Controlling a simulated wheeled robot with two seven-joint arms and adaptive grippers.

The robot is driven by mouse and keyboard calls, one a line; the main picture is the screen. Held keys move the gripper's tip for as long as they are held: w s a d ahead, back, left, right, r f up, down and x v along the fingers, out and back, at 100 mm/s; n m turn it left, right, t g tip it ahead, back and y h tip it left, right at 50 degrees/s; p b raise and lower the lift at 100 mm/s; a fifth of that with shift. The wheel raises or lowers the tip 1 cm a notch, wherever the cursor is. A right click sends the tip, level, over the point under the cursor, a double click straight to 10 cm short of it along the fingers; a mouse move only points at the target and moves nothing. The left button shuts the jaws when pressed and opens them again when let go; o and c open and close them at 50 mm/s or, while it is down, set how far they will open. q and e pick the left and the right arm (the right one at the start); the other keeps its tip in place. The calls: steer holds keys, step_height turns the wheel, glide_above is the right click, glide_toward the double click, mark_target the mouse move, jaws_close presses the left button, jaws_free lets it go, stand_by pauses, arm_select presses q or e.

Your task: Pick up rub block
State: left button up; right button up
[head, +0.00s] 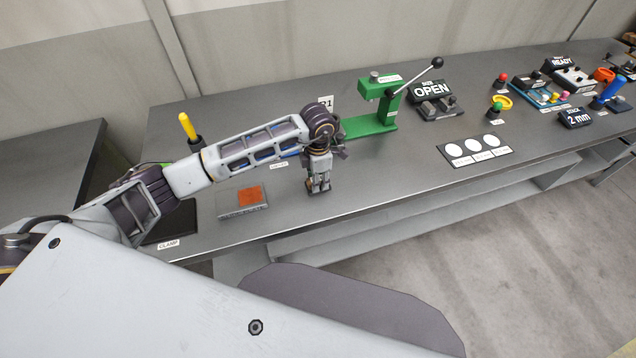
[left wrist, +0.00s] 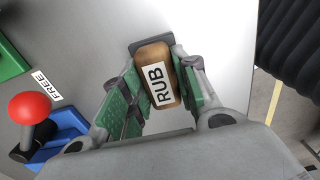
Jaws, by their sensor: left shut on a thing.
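A dark edge shows at the block's far end. In the head view the gripper points down at the grey bench, between the orange-topped plate and the green press, and the block is too small and covered to make out. I cannot tell whether the block still touches the bench. My right gripper is in neither view.
The grey bench (head: 400,160) holds a green press (head: 378,100), an OPEN sign (head: 432,90), a plate with an orange patch (head: 226,208) and a card with white circles (head: 473,150). A red knob (left wrist: 30,108) on a blue base stands beside the gripper, labelled FREE.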

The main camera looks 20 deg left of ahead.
arm_select(q)
steer(key=shift+c, duration=1.2)
steer(key=shift+r, duration=0.15)
steer(key=shift+r, duration=0.5)
step_height(320, 180, up, 8)
steer(key=shift+f+b, duration=0.25)
steer(key=shift+b, duration=0.6)
steer(key=shift+r, duration=0.6)
